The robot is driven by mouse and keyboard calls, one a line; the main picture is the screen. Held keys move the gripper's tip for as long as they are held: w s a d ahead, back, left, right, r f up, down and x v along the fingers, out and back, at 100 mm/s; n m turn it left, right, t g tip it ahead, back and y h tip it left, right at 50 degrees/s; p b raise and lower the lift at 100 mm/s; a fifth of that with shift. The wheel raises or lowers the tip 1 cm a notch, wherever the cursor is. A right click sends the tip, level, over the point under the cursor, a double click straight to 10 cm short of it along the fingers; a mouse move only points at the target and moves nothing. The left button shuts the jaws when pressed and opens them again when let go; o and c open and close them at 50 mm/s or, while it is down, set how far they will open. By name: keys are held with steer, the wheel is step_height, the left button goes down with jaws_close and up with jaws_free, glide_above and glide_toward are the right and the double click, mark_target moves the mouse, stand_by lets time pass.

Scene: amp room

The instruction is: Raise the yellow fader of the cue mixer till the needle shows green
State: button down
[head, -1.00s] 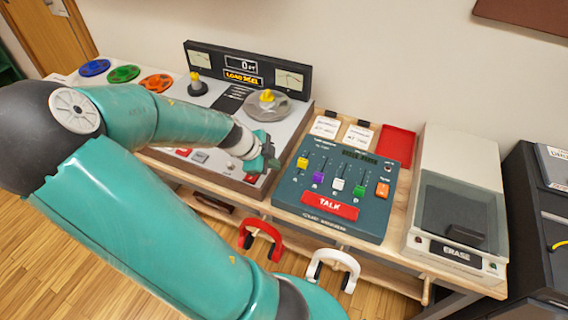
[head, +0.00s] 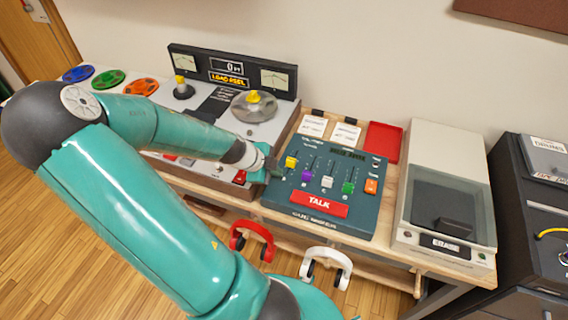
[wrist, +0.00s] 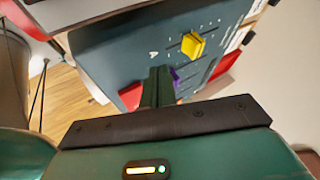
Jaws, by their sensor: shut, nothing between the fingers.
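The cue mixer (head: 283,200) is a dark teal console on the bench with a row of coloured faders and a red TALK bar. Its yellow fader (head: 291,162) is the leftmost cap. It shows large in the wrist view (wrist: 193,45), beyond my fingertips. My gripper (head: 274,166) is shut and empty, just left of the yellow fader and apparently short of it. In the wrist view its closed fingers (wrist: 158,86) point at the panel and partly cover the purple fader (wrist: 174,74). No needle on the mixer is readable in these views.
A tape machine with two small meters (head: 275,80) and a reel stands left, partly behind my arm. White, green and orange controls sit right of the purple fader. An ERASE unit (head: 445,243) stands right. Red (head: 252,236) and white headphones (head: 327,262) hang below the bench edge.

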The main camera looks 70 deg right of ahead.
mark_target(290, 163)
steer(key=shift+x, duration=1.2)
steer(key=shift+s+d, duration=0.1)
steer(key=shift+d, duration=1.8)
steer(key=shift+s+d, duration=0.1)
steer(key=shift+d, duration=0.7)
steer(key=shift+r, duration=0.1)
steer(key=shift+a, duration=0.15)
